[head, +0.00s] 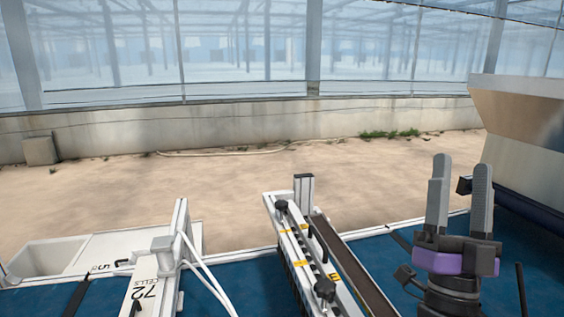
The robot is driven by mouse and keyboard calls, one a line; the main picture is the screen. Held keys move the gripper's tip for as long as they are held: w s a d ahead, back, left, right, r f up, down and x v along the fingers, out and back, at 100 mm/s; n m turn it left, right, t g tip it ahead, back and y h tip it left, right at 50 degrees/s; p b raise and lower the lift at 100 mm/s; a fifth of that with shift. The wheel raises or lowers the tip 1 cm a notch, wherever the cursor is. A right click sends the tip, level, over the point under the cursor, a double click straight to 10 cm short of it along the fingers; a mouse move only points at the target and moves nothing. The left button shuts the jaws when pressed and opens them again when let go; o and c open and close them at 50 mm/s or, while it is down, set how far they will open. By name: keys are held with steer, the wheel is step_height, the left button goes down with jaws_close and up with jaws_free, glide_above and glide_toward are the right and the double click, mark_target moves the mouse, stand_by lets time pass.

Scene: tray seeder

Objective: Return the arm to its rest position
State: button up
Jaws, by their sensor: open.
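My gripper (460,170) stands at the right of the head view, pointing up. Its two grey fingers are apart, with nothing between them. A purple band shows at its base, above the dark wrist. It is in front of the blue surface and the metal hopper, and it touches nothing that I can see. The rest of my arm is below the picture's edge.
A white seeder rail (288,235) with black knobs stands left of my gripper, beside a dark belt (352,275). A white frame marked 72 cells (146,290) and a white bin (45,258) are at left. A metal hopper (520,115) is close at right.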

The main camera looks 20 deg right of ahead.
steer(key=s+a+f+n+g+y+b, duration=0.1)
steer(key=s+a+f+n+y, duration=0.15)
steer(key=f+n+y, duration=0.45)
steer(key=s+a+f+n+y, duration=0.2)
steer(key=a+f+y, duration=0.2)
steer(key=f, duration=0.4)
steer(key=s+a+f+n+g+y+b, duration=0.1)
steer(key=s+a+f+n+y, duration=0.2)
steer(key=f+n+y, duration=0.4)
steer(key=s+a+f+m+g+b, duration=0.1)
steer(key=s+f+g, duration=0.3)
steer(key=s+f, duration=0.5)
steer(key=s+a+f+m+g+h+b, duration=0.1)
steer(key=s+a+f+g, duration=0.3)
steer(key=s+f, duration=0.6)
steer(key=shift+s+m+b, duration=0.5)
steer(key=shift+s+m, duration=0.3)
steer(key=shift+s, duration=0.2)
steer(key=shift+a, duration=0.1)
